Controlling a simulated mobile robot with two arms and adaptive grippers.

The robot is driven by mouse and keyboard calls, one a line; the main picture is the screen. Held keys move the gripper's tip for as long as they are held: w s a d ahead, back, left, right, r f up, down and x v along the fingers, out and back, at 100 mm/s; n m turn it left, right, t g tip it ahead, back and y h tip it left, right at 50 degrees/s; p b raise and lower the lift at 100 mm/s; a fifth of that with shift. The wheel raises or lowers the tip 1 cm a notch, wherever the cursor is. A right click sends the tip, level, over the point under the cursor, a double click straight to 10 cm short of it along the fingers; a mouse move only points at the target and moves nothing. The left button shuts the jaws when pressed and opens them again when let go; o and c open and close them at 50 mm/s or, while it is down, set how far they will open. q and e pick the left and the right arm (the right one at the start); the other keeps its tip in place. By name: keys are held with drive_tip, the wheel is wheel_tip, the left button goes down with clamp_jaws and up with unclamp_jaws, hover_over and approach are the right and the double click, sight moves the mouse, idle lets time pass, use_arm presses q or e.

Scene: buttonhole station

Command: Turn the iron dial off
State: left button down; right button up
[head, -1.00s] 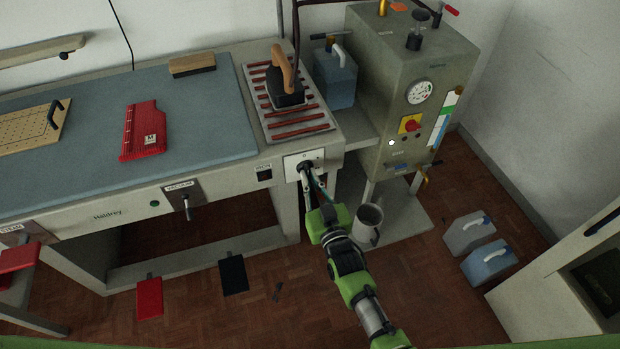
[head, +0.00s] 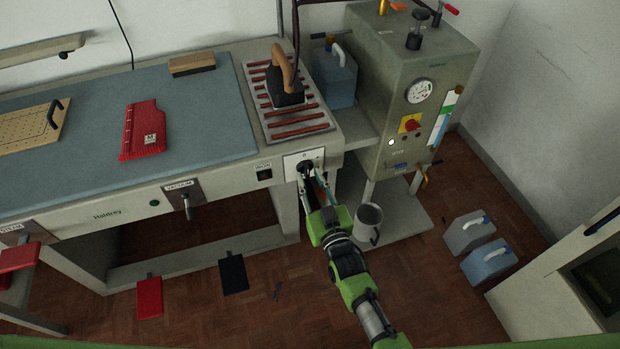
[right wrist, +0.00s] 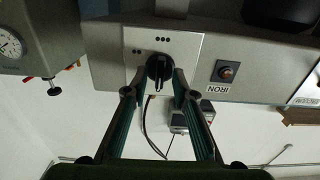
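The iron dial (head: 306,167) is a black knob on a white plate on the table's front, below the iron (head: 287,85). In the right wrist view the dial (right wrist: 159,69) has its grip bar roughly upright in the picture, with small dots on the plate. My right gripper (head: 313,176) is at the dial. In the right wrist view its fingers (right wrist: 159,76) stand apart on either side of the knob, seemingly with small gaps. The fingertips hide the dial partly in the head view. My left gripper is out of view.
A small IRON switch (head: 264,174) sits left of the dial. The boiler (head: 395,110) stands to the right, with a grey mug (head: 368,222) on its lower shelf near my right arm. A vacuum lever (head: 187,206) hangs further left. Pedals lie on the floor.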

drive_tip(key=v, duration=1.1)
drive_tip(key=shift+s, duration=0.2)
drive_tip(key=s+d+f+g+h, duration=0.1)
drive_tip(key=s+d+f+g, duration=0.3)
drive_tip(key=f, duration=0.6)
drive_tip(key=s+d+f+g+h, duration=0.1)
drive_tip(key=s+f, duration=0.4)
drive_tip(key=f, duration=0.4)
drive_tip(key=s+d+f+g+h, duration=0.1)
drive_tip(key=s+d+f+g, duration=0.3)
drive_tip(key=f, duration=0.6)
drive_tip(key=s+d+f+g+h, duration=0.1)
drive_tip(key=s+d+f+g, duration=0.1)
drive_tip(key=s+f, duration=0.3)
drive_tip(key=s+d+f+m+g, duration=0.1)
drive_tip(key=s+d+f, duration=0.4)
drive_tip(key=s, duration=0.8)
drive_tip(key=s+d+f+g+h, duration=0.1)
drive_tip(key=s+d+f+g, duration=0.2)
drive_tip(key=s, duration=0.6)
drive_tip(key=shift+s+d+f+g+h, duration=0.35)
drive_tip(key=shift+f+g, duration=0.25)
drive_tip(key=shift+f, duration=0.35)
